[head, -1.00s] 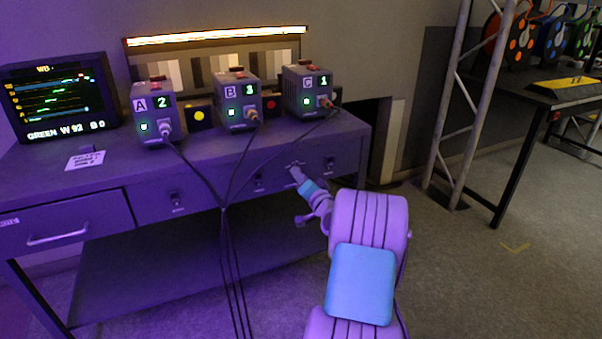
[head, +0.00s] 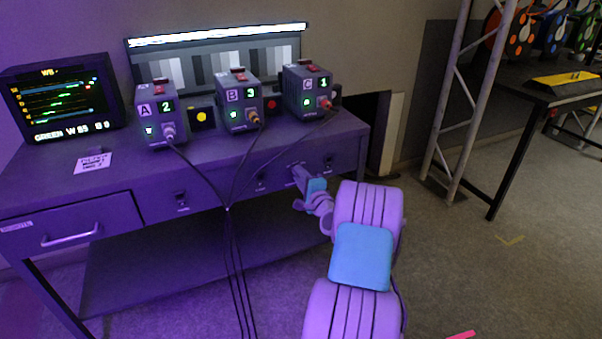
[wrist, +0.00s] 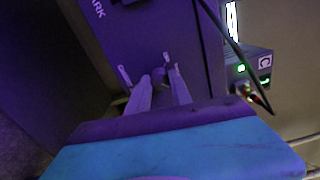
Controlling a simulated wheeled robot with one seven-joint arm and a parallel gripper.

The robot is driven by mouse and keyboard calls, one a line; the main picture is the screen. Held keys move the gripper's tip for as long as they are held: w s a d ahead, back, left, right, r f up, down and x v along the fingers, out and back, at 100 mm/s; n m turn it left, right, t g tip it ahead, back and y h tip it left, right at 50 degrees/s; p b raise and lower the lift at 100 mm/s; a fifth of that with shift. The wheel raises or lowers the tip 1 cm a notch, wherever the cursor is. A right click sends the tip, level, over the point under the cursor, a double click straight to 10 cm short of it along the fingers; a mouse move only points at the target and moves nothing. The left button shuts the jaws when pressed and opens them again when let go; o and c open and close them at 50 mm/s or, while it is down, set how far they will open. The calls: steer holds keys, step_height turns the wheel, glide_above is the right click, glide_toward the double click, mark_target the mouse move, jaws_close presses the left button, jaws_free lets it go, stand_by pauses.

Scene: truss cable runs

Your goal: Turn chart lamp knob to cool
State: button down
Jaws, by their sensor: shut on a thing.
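The chart lamp (head: 222,35) is a long strip above the grey-step chart (head: 215,66) at the back of the desk. It glows white, and the chart looks neutral grey. My gripper (head: 299,174) is at the desk's front panel, in line with a small control there. In the wrist view the two fingers close around a small dark knob (wrist: 159,74), with small pale labels beside it. The fingers hide most of the knob, and I cannot read its pointer or labels.
Boxes A (head: 157,112), B (head: 240,105) and C (head: 307,90) stand on the desk with cables hanging down its front. Other panel controls (head: 180,199) sit to either side. A monitor (head: 62,98) is at the left. A truss leg (head: 458,110) stands right.

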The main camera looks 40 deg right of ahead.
steer(key=shift+m, duration=0.4)
steer(key=c, duration=1.2)
jaws_free()
steer(key=shift+o, duration=0.2)
steer(key=p+v, duration=0.1)
steer(key=v, duration=0.6)
steer(key=shift+s, duration=0.4)
steer(key=shift+a, duration=0.15)
